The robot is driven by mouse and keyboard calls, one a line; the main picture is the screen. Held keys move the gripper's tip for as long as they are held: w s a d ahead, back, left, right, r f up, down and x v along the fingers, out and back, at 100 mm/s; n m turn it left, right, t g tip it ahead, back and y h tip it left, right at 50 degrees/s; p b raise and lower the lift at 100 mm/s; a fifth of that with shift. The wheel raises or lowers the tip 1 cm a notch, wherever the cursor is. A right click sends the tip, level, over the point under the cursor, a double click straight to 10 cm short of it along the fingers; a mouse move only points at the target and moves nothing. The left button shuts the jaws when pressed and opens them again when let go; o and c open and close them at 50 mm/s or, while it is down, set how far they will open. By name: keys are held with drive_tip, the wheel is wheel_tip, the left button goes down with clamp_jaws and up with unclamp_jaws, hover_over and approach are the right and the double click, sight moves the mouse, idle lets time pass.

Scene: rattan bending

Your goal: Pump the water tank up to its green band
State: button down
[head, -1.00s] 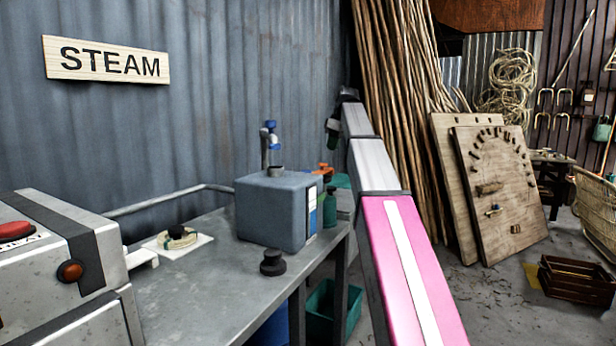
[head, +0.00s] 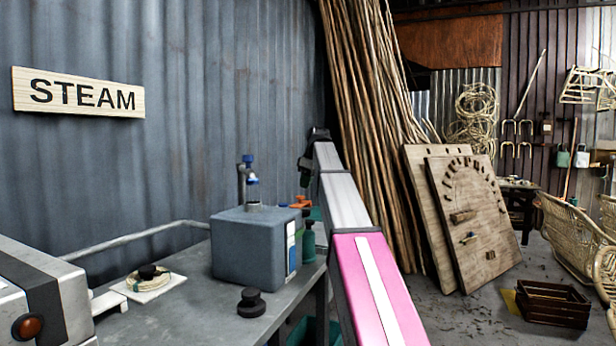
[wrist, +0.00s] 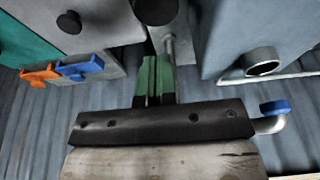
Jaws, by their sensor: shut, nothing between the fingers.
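The water tank (head: 240,250) is a blue-grey box on the metal bench in the head view. Its upright gauge strip (head: 291,250) is on the right end, with a greenish top and blue lower down; the exact level is too small to read. A blue-handled tap (head: 247,160) stands over the filler neck. In the wrist view, the tank (wrist: 240,30) is at upper right, with the open neck (wrist: 263,68). My gripper (head: 304,186) is behind and right of the tank, above the bottles, fingers down. In the wrist view its green fingers (wrist: 153,62) are shut and empty.
Black knob (head: 251,302) and a coil on a white plate (head: 150,282) are on the bench (head: 190,325). Bottles (head: 308,242) stand right of the tank. A grey machine (head: 45,300) is at left. Rattan poles (head: 365,130) lean behind my arm.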

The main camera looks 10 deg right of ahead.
sight(305, 211)
drive_tip(key=x, duration=0.7)
drive_tip(key=shift+s+d+f, duration=0.1)
drive_tip(key=shift+s+d, duration=0.2)
drive_tip(key=shift+d, duration=0.05)
drive_tip(key=shift+f, duration=0.55)
drive_tip(key=shift+f, duration=2.85)
